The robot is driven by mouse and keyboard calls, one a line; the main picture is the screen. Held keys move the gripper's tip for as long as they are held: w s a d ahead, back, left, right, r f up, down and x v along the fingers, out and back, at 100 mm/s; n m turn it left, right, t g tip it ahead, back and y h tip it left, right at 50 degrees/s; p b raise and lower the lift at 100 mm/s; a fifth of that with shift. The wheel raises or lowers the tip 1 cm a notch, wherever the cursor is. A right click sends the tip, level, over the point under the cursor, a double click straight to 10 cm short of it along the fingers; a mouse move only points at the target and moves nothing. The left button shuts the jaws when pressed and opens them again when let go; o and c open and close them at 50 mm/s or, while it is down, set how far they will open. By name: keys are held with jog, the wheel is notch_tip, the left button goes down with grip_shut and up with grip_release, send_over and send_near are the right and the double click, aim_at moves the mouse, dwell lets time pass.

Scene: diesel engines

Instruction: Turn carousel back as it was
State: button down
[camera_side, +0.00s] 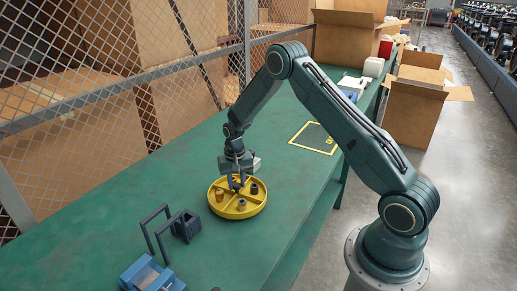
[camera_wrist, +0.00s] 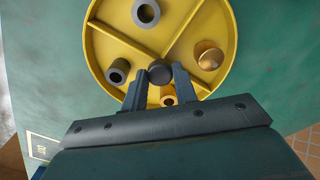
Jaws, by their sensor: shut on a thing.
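The carousel is a round yellow tray (camera_side: 238,213) with a raised rim and dividing walls, flat on the green bench; it also shows in the wrist view (camera_wrist: 103,48). A dark round knob (camera_wrist: 160,73) stands at its centre. My gripper (camera_side: 237,185) points down over the carousel's middle. In the wrist view my gripper's (camera_wrist: 160,80) two fingers are shut on the knob, one on each side. The compartments hold a grey ring (camera_wrist: 146,12), a dark grey ring (camera_wrist: 118,70), a copper-coloured domed part (camera_wrist: 209,57) and a brass-coloured part (camera_wrist: 168,97) partly hidden by the fingers.
A dark frame with a small box (camera_side: 187,226) and a blue fixture (camera_side: 151,275) stand left of and nearer than the carousel. A yellow-bordered dark square (camera_side: 314,138) lies farther back. A mesh fence (camera_side: 90,100) runs along the bench's left side. Green bench around the carousel is clear.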

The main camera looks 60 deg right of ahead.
aim_at(237, 184)
jog(key=shift+m, duration=0.4)
dwell(0.3)
jog(key=c, duration=1.1)
grip_release()
notch_tip(237, 184, up, 14)
